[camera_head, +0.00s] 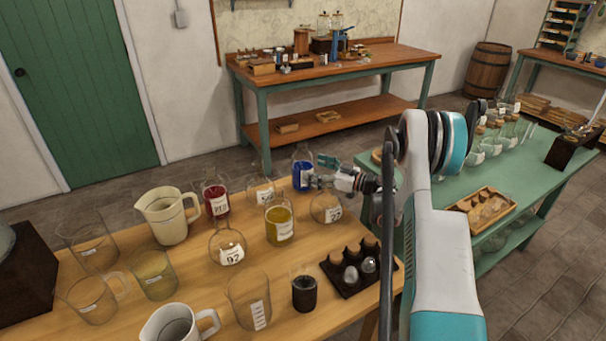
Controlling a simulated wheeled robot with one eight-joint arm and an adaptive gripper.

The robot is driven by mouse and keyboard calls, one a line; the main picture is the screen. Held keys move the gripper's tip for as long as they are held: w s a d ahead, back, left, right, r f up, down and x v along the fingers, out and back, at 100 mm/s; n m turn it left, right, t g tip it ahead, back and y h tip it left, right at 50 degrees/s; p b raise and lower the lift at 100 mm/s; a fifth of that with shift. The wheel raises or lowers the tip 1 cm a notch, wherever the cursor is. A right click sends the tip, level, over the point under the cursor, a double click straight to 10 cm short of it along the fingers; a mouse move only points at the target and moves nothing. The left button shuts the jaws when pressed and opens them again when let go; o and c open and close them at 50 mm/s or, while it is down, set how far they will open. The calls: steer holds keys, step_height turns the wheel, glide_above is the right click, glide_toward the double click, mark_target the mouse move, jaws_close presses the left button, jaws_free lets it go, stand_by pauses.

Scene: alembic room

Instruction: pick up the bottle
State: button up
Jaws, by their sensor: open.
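A bottle with blue contents (302,171) and a pale label stands upright near the back right of the wooden table (190,277). My gripper (319,171) is open, its fingers pointing left toward the blue bottle, just to its right. The picture does not show clearly whether a finger touches it. Other vessels that could be called bottles stand close by: a red one (216,200), a yellow one (280,225), a clear round flask labelled 92 (227,247) and another clear round flask (326,207) just below my gripper.
A cream jug (167,217), clear beakers (154,273) and a dark rack (359,269) crowd the wooden table. A green table (436,190) with glassware and a wooden tray (482,207) stands to the right. Open floor lies behind the wooden table.

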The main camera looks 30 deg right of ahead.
mark_target(303, 164)
steer(key=b+x, duration=0.1)
steer(key=x, duration=0.3)
steer(key=shift+w+a, duration=0.2)
steer(key=shift+w, duration=0.05)
steer(key=c, duration=1.8)
steer(key=shift+r, duration=0.2)
steer(key=shift+r+p, duration=3.3)
steer(key=shift+r, duration=6.45)
